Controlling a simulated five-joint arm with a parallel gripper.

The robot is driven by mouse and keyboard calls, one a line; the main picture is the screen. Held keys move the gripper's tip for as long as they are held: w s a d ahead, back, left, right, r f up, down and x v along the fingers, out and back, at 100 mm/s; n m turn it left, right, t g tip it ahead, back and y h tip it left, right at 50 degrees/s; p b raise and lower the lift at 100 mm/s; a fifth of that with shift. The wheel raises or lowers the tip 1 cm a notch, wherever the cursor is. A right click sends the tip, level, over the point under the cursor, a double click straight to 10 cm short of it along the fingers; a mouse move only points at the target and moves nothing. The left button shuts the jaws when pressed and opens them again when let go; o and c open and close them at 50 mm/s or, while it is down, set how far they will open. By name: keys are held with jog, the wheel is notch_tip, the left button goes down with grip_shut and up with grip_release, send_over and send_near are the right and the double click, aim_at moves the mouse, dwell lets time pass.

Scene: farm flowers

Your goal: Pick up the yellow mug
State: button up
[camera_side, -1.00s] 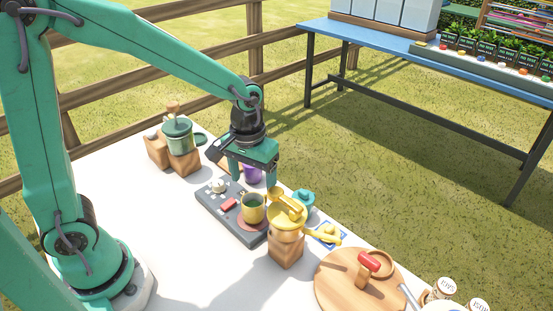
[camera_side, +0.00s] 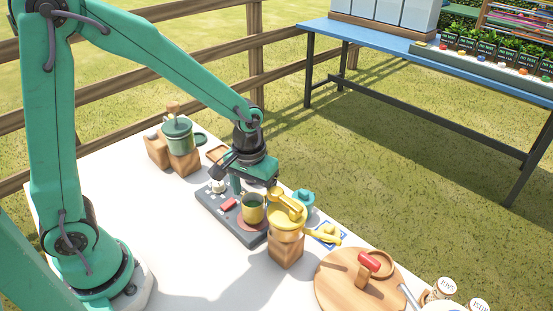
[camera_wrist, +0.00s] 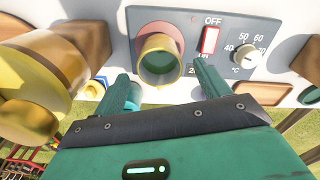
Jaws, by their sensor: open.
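The yellow mug (camera_side: 254,213) stands upright on the reddish round plate of a grey heater (camera_side: 219,213) and holds something green inside. In the wrist view the mug (camera_wrist: 160,62) is seen from above, with its mouth just ahead of the fingertips. In the wrist view the two fingers of my gripper (camera_wrist: 165,84) are spread left and right of the mug, with a gap on each side. I cannot see the mug's handle.
A yellow pot (camera_side: 286,219) on a wooden block (camera_side: 286,249) stands close to the right of the mug. A teal item (camera_side: 303,200) is behind it. A green pot (camera_side: 179,137) on a block stands back left. The white table's front left is clear.

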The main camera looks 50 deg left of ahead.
aim_at(254, 202)
jog(key=shift+f, duration=1.75)
jog(key=shift+c, duration=0.4)
jog(key=c, duration=1.1)
